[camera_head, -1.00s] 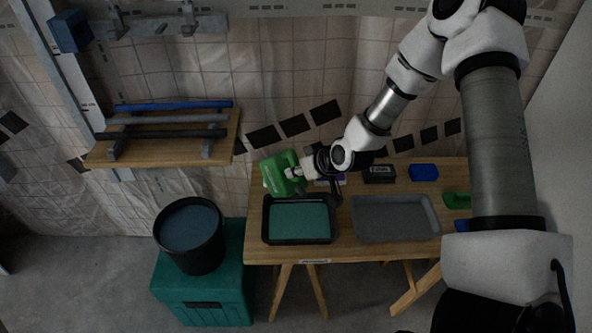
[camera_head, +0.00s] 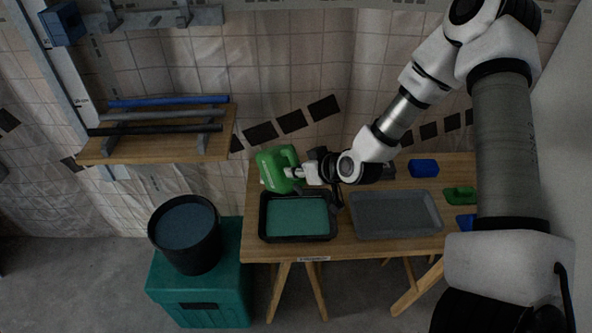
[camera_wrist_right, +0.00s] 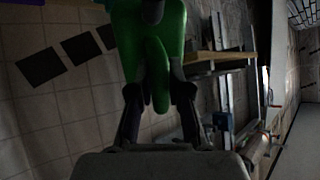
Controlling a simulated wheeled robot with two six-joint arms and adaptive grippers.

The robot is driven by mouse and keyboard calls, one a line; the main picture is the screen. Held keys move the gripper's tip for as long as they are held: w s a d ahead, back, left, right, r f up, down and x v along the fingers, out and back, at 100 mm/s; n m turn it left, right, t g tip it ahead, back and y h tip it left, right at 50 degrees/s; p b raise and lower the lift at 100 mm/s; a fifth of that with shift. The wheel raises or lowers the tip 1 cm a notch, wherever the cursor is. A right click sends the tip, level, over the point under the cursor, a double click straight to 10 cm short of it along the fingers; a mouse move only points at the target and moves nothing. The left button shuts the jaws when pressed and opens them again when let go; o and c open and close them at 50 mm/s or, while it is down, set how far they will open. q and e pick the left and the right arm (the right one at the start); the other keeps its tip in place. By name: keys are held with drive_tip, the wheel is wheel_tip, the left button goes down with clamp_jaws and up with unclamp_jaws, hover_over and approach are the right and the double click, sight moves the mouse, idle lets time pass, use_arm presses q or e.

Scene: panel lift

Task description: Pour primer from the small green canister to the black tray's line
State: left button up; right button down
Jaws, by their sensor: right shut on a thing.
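The small green canister (camera_head: 277,168) is in my right gripper (camera_head: 293,173), over the back left of the wooden table. My right gripper is shut on its handle; the wrist view shows the green handle (camera_wrist_right: 157,75) between the two fingers. The canister looks slightly tilted in the head view. The black tray (camera_head: 298,238) lies just in front of the canister, with green liquid (camera_head: 297,215) spread across its floor. I cannot make out the tray's line or any stream from the canister. My left gripper is not in view.
A grey tray (camera_head: 395,214) lies right of the black tray. A blue block (camera_head: 423,168) and a green-handled tool (camera_head: 459,195) are further right. A black bucket (camera_head: 185,232) stands on a teal crate (camera_head: 200,287) at left. A wooden shelf (camera_head: 157,147) holds several bars.

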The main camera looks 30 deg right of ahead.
drive_tip(key=shift+s+f+t+b, duration=0.3)
drive_tip(key=shift+t+b, duration=0.3)
drive_tip(key=shift+b, duration=0.4)
